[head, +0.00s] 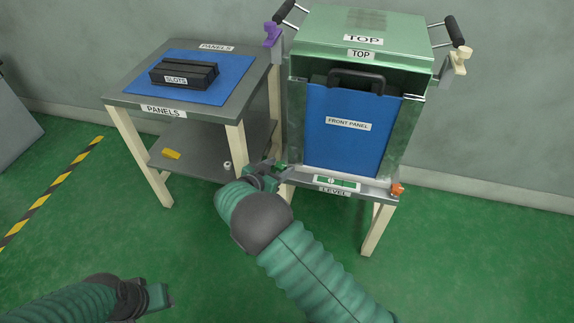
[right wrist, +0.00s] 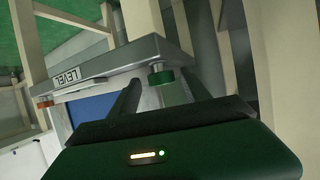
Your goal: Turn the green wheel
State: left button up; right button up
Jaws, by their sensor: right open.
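The green wheel (head: 281,167) is a small knob at the left front corner of the metal stand under the blue front panel. My right gripper (head: 272,173) is close to it from the front left and partly hides it. In the right wrist view, the green wheel (right wrist: 160,77) sits under the corner of the stand. The two dark fingers of my right gripper (right wrist: 161,88) are open, one on each side of the wheel's line; contact cannot be told. My left gripper (head: 158,297) is low at the left, away from the stand, and its jaw state is unclear.
An orange wheel (head: 397,189) is at the stand's right corner, with a level (head: 337,182) between. A purple knob (head: 272,34) and a cream knob (head: 461,59) are higher up. The panels table (head: 125,97) stands close at the left. Green floor in front is free.

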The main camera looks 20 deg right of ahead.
jog(key=shift+a+r, duration=0.15)
jog(key=shift+a, duration=0.3)
jog(key=shift+c, duration=1.8)
jog(key=shift+d, duration=0.3)
jog(key=c, duration=0.5)
grip_shut()
jog(key=shift+a, duration=0.15)
jog(key=shift+w+r+m+g+h+p, duration=0.1)
jog(key=shift+w+m+g+h+p, duration=0.1)
jog(key=shift+m+g+h+p, duration=0.45)
jog(key=shift+f+m+g, duration=0.25)
jog(key=shift+m, duration=0.2)
jog(key=m+g+b, duration=0.1)
jog(key=g+h+b, duration=0.1)
jog(key=b, duration=0.1)
jog(key=shift+w+a+f+m, duration=0.2)
jog(key=shift+w+m, duration=0.05)
jog(key=shift+m, duration=0.15)
jog(key=shift+r+m+g+b, duration=0.2)
jog(key=shift+m+g+b, duration=0.1)
jog(key=shift+g+b, duration=0.2)
pick_arm(q)
jog(key=f, duration=0.2)
jog(key=shift+a+f, duration=0.3)
jog(key=shift+f, duration=0.1)
pick_arm(e)
jog(key=shift+s+r, duration=0.1)
jog(key=shift+r, duration=0.05)
